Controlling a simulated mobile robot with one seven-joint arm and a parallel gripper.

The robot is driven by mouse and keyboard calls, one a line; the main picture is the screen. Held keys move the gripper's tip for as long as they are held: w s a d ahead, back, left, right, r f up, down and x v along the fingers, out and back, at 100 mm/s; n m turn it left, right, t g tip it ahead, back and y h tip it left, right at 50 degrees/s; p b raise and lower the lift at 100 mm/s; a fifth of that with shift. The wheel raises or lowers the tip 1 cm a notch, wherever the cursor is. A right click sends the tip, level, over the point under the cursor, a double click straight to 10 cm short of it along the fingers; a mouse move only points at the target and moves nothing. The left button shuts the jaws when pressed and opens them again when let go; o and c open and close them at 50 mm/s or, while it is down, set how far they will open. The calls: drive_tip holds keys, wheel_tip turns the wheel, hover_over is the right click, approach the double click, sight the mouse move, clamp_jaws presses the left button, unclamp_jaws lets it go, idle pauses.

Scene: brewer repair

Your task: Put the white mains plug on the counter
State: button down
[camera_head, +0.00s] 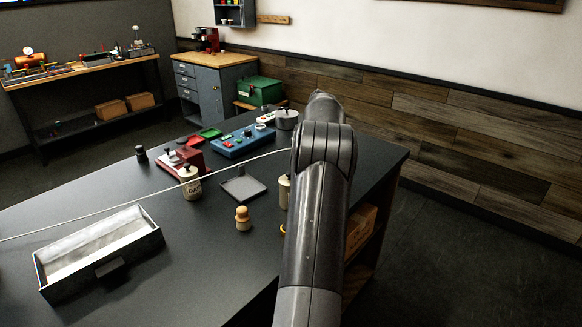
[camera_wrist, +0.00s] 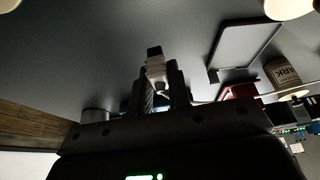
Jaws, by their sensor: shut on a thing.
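The white mains plug (camera_wrist: 157,69) is held between the two fingers of my gripper (camera_wrist: 160,85) in the wrist view. A dark end of the plug points out past the fingertips. The dark grey counter (camera_head: 205,265) fills the middle of the head view, and its bare top (camera_wrist: 95,45) lies beyond the plug in the wrist view. The gap between plug and counter cannot be judged. In the head view my arm hides the gripper and plug. A white cord (camera_head: 110,209) runs across from the left edge to behind my arm.
A grey square tray (camera_head: 243,187), a labelled jar (camera_head: 190,185), a wooden tamper (camera_head: 242,219), a red device (camera_head: 188,157) and a blue box (camera_head: 241,142) stand on the counter. An open bin (camera_head: 108,266) sits front left. A metal pot (camera_head: 287,119) stands near the far edge.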

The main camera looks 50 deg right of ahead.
drive_tip(key=shift+r, duration=1.2)
wheel_tip(320, 180, up, 6)
drive_tip(key=shift+f, duration=0.25)
drive_tip(key=w+a+n+y, duration=0.1)
drive_tip(key=w+a+n, duration=0.35)
drive_tip(key=a, duration=0.75)
drive_tip(key=w+a+n+g+y, duration=0.1)
drive_tip(key=w+a, duration=0.7)
drive_tip(key=a, duration=0.5)
drive_tip(key=w+a+n+y, duration=0.1)
drive_tip(key=w+a+n, duration=0.2)
drive_tip(key=w+a, duration=0.65)
drive_tip(key=s+a+n+g+y, duration=0.15)
drive_tip(key=s+a+n, duration=0.3)
drive_tip(key=a, duration=1.85)
drive_tip(key=s+a+n+g, duration=0.2)
drive_tip(key=s+a+n, duration=0.3)
drive_tip(key=a, duration=1.7)
drive_tip(key=shift+m, duration=0.3)
drive_tip(key=a+f, duration=1.1)
drive_tip(key=f, duration=0.1)
drive_tip(key=shift+s+a, duration=0.25)
drive_tip(key=shift+a, duration=0.15)
drive_tip(key=shift+f, duration=2.05)
